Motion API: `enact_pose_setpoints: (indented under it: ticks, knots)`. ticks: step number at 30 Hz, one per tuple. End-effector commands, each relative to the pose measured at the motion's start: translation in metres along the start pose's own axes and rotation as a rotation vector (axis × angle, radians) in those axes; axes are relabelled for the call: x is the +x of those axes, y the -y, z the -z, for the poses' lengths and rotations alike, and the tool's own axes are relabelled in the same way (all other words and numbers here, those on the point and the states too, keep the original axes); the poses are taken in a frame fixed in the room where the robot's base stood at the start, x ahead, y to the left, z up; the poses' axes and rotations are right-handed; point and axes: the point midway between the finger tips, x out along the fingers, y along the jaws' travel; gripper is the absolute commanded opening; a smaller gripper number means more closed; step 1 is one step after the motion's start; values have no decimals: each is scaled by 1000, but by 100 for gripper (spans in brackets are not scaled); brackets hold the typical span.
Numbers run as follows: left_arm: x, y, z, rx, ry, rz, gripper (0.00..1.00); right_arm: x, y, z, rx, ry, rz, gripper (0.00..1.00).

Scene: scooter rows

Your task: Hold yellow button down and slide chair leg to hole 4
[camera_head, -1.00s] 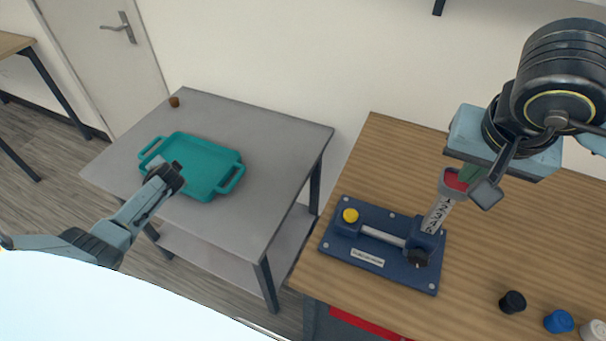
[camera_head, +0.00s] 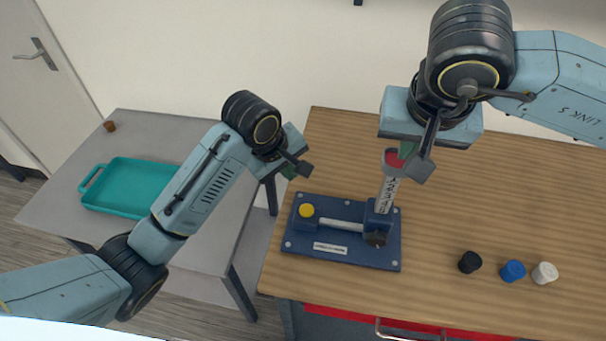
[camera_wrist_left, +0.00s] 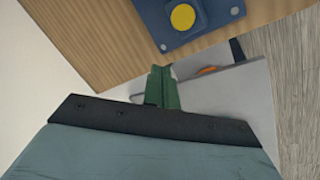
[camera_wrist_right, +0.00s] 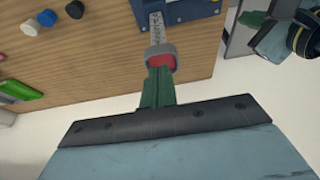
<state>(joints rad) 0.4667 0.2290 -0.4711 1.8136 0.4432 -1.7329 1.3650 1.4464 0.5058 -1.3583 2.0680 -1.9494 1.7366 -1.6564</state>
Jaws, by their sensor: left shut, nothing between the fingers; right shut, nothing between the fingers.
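The blue fixture (camera_head: 350,258) lies on the wooden table with a yellow button (camera_head: 307,210) at its left end. The button also shows in the left wrist view (camera_wrist_left: 183,16). The numbered white chair leg (camera_head: 388,192) stands up from the fixture's right part, with a grey-rimmed red end (camera_wrist_right: 160,57) on top. My right gripper (camera_head: 405,150) is shut and empty, its green fingers at the red end; I cannot tell if they touch. My left gripper (camera_head: 290,172) is shut and empty, above and to the left of the button, apart from it.
A black knob (camera_head: 470,262), a blue knob (camera_head: 513,271) and a white knob (camera_head: 545,273) stand to the right on the table. A grey side table (camera_head: 140,125) with a teal tray (camera_head: 98,204) is at left, with a gap between the tables.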

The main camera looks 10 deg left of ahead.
Motion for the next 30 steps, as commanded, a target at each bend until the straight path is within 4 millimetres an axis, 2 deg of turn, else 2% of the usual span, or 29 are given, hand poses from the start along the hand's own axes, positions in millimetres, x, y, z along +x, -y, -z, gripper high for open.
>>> enact_pose_setpoints:
  ticks: [3, 8, 11, 24, 30]
  knots:
    - [-19, -11, -29, -13, 54, 1, 0, 0, 0, 0, 0, 0, 0, 0]
    - [-28, -14, -47, -23, 87, 11, 0, 0, 0, 0, 0, 0, 0, 0]
    - [-23, -12, -49, -27, 91, 14, 0, 0, 0, 0, 0, 0, 0, 0]
    - [21, 5, -53, -26, 89, 15, 0, 0, 0, 0, 0, 0, 0, 0]
    - [26, 7, -53, -26, 88, 12, 0, 0, 0, 0, 0, 0, 0, 0]
